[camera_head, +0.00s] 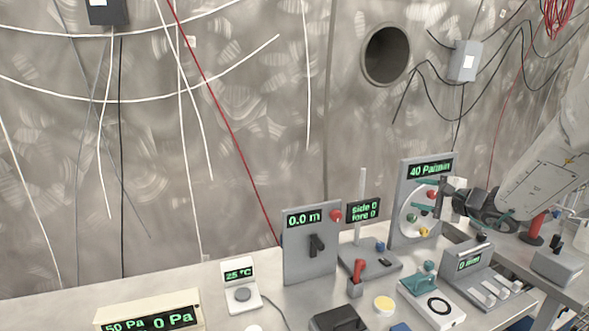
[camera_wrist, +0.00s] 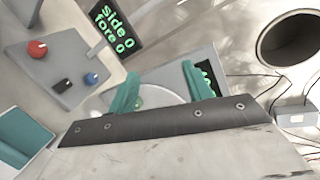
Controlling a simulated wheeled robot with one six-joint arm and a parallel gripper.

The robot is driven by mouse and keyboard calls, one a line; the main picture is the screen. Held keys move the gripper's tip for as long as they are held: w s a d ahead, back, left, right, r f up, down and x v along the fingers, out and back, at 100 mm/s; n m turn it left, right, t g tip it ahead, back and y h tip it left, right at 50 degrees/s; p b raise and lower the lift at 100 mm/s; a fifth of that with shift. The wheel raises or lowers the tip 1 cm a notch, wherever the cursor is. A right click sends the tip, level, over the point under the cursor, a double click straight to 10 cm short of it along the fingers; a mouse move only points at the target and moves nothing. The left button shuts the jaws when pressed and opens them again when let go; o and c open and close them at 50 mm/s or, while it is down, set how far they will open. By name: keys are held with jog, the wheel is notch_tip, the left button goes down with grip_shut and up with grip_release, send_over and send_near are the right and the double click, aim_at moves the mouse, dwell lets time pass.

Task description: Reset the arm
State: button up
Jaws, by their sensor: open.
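My arm (camera_head: 550,150) reaches in from the right in the head view, above the bench. My gripper (camera_head: 425,197) has teal fingers set apart, with nothing seen between them. It is in front of the panel reading 40 Pa/min (camera_head: 431,170) and covers part of that panel's round dial. I cannot tell whether it touches the panel. In the wrist view my gripper (camera_wrist: 160,88) shows both teal fingers apart, with a pale disc behind them.
Below my gripper stand a grey device reading 0 mm (camera_head: 469,263) and a white device with a black ring (camera_head: 437,305). To the left are the "Side 0 fore 0" display (camera_head: 363,210) and the 0.0 m panel (camera_head: 312,250). Wires hang on the metal wall behind.

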jog(key=s+a+r+n+g+y, duration=0.1)
jog(key=s+a+r+n+g, duration=0.35)
jog(key=s+a, duration=0.6)
jog(key=s+a+r+n+g+y, duration=0.15)
jog(key=s+a+n+g, duration=0.45)
jog(key=s, duration=0.7)
jog(key=s+d+f+n+g+h, duration=0.1)
jog(key=s+h, duration=0.4)
jog(key=s, duration=0.5)
jog(key=s+d+f+n+h, duration=0.2)
jog(key=s+d+n+h, duration=0.2)
jog(key=s, duration=0.7)
jog(key=shift+d+n+g+h, duration=0.35)
jog(key=shift+d+h, duration=0.1)
jog(key=shift+d, duration=0.5)
jog(key=shift+s, duration=0.1)
dwell(1.0)
